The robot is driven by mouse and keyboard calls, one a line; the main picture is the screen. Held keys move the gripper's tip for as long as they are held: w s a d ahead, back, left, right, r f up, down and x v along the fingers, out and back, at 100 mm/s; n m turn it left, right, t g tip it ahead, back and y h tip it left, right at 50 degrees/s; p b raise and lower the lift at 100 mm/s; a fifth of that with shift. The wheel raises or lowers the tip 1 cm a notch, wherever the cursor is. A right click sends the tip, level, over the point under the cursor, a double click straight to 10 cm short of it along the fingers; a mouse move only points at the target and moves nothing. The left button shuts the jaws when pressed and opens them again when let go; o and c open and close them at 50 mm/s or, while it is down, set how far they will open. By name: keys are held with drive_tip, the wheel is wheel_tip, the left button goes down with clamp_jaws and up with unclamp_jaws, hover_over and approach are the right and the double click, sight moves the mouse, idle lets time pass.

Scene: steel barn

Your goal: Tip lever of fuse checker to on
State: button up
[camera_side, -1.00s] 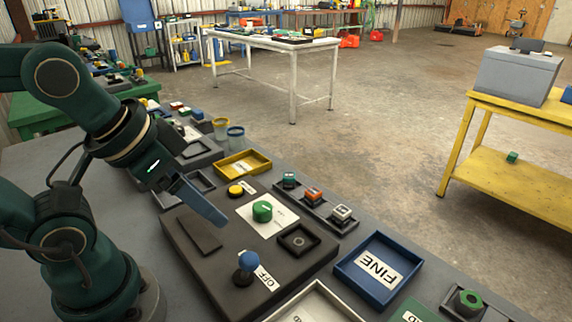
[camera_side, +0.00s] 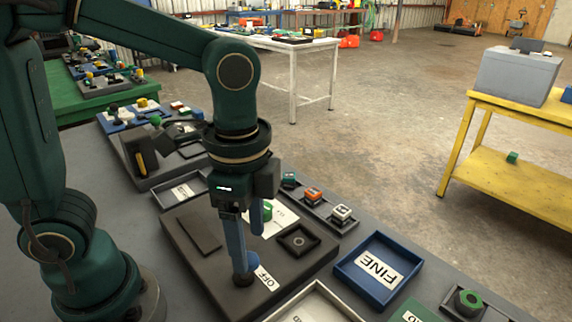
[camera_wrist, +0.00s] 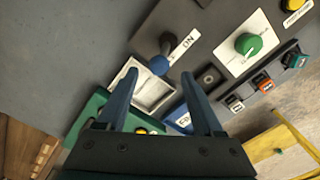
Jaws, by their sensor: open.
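The fuse checker is a dark panel (camera_side: 205,280) with a green knob, partly hidden by my gripper; the knob shows fully in the wrist view (camera_wrist: 248,44). Its lever has a blue ball (camera_side: 253,262) on a dark base, near a label reading OFF (camera_side: 267,278). In the wrist view the lever's ball (camera_wrist: 159,64) lies between and beyond my fingertips, with an ON label (camera_wrist: 184,44) beside it. My gripper (camera_side: 247,256) points down over the lever, open, its blue fingers apart. One finger partly covers the lever; I cannot tell whether they touch.
A blue tray marked FINE (camera_side: 345,268) and a white tray (camera_side: 290,308) lie right of and before the panel. A rack with several small blocks (camera_side: 318,212) stands behind it. A square dark socket (camera_side: 298,240) is on the panel. Space above the panel's right side is clear.

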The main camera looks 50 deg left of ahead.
sight(250, 255)
drive_tip(key=shift+f, duration=2.5)
clamp_jaws()
